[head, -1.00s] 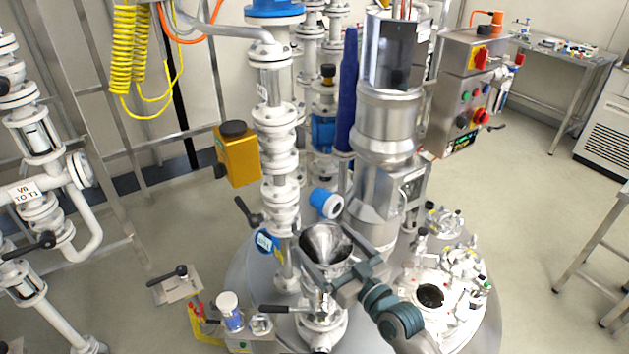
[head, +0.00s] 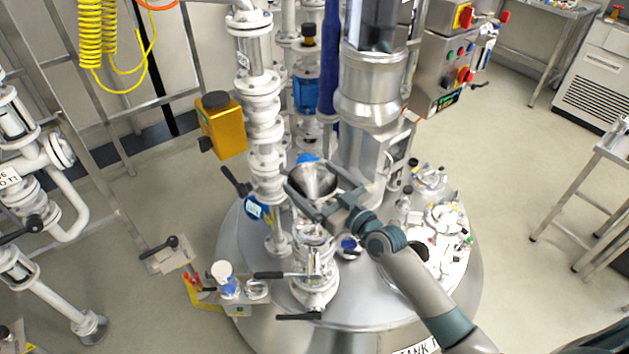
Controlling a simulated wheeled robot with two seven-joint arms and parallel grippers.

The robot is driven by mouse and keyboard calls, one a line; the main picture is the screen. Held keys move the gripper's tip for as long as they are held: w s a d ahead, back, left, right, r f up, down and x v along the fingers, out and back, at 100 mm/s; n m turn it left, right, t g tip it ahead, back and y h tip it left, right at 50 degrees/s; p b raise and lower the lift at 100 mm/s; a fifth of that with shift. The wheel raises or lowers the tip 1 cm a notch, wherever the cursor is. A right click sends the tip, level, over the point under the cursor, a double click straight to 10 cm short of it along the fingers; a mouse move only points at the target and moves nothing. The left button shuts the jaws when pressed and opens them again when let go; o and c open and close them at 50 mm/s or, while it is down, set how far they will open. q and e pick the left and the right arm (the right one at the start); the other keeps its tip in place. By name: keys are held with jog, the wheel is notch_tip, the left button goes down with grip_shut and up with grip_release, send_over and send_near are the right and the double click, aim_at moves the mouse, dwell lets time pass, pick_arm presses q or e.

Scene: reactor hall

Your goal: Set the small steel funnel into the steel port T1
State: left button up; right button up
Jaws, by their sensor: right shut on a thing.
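The small steel funnel (head: 314,180) is near the middle of the head view, its wide cone facing up and roughly upright. My right gripper (head: 311,194) is shut on it, with the fingers around the cone and the arm coming in from the lower right. Below it stands a white flanged valve stack (head: 314,262) on the tank lid. The steel port T1 seems to be its top (head: 314,232). The funnel's spout is hidden by the gripper, so I cannot tell whether it touches or enters the port. My left gripper is not in view.
The tall steel column (head: 367,110) and a white pipe stack (head: 263,120) stand close behind the funnel. Lever handles (head: 270,275) stick out from the valve stack. A small blue-rimmed part (head: 348,245) is right of it. Fittings (head: 440,225) crowd the lid's right side.

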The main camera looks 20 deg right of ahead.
aim_at(315, 206)
jog(key=shift+f+b, duration=1.75)
jog(key=shift+f, duration=0.3)
jog(key=shift+r, duration=0.1)
jog(key=shift+s+f+b, duration=0.1)
jog(key=shift+f+b, duration=1.3)
jog(key=shift+f, duration=0.55)
dwell(0.7)
jog(key=shift+f, duration=0.55)
dwell(0.7)
jog(key=o, duration=1.3)
jog(key=shift+o, duration=0.2)
jog(key=shift+s+b, duration=0.1)
jog(key=shift+b, duration=0.2)
